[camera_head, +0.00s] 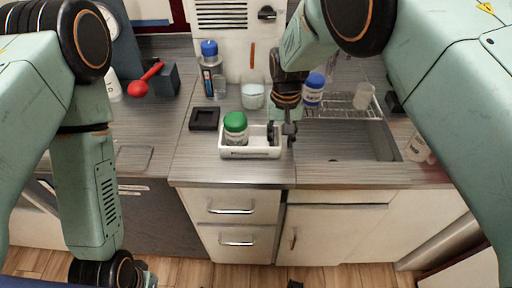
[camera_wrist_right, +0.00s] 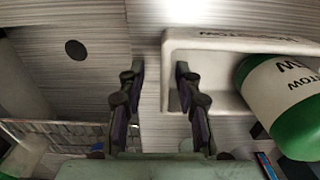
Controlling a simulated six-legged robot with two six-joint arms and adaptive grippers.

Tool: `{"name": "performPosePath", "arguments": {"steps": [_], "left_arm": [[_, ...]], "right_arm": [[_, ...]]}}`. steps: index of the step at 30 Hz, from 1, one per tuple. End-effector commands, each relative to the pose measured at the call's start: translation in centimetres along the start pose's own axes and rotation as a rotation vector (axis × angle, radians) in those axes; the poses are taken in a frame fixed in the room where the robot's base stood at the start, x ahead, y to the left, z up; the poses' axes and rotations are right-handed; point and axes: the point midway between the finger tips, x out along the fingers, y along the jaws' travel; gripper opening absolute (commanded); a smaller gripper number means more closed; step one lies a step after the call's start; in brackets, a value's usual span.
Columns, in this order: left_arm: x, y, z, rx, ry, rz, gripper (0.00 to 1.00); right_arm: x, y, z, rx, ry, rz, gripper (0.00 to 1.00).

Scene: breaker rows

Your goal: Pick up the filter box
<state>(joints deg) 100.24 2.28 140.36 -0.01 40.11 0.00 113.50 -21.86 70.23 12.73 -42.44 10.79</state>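A white open box (camera_head: 268,152) with dark lettering on its front stands on the counter near the front edge. It is the likeliest filter box, but I cannot read its label fully. A green-capped jar (camera_head: 236,128) sits in its left part. My right gripper (camera_head: 281,137) is at the box's right end. In the right wrist view, my right gripper (camera_wrist_right: 158,76) is open, with the end wall of the white box (camera_wrist_right: 169,85) between its fingertips; contact is unclear. My left gripper (camera_head: 145,276) is low at the bottom edge, mostly hidden.
A small black tray (camera_head: 204,118), a blue-capped bottle (camera_head: 211,72) and a glass beaker (camera_head: 253,96) stand behind and left. A blue-capped jar (camera_head: 314,88) stands on a wire rack (camera_head: 342,112) by the sink. The counter in front of the box is clear.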

Motion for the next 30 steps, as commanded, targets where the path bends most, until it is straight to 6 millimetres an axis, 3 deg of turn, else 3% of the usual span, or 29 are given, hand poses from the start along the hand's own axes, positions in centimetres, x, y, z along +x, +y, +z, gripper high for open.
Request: {"name": "performPosePath", "arguments": {"steps": [7, 19, 30], "left_arm": [[-0.02, 0.00, 0.00, 0.000, 0.000, 0.000, 0.40], [-0.03, 0.00, -0.01, 0.000, 0.000, 0.000, 0.40], [-0.03, 0.00, 0.00, 0.000, 0.000, 0.000, 0.40]], "right_arm": [[-0.01, -0.32, -0.02, -0.002, 0.000, 0.001, 0.33], [-0.02, -0.29, 0.03, -0.001, 0.000, 0.000, 0.00], [-0.14, -0.14, -0.06, -0.001, 0.003, -0.001, 0.00]]}}
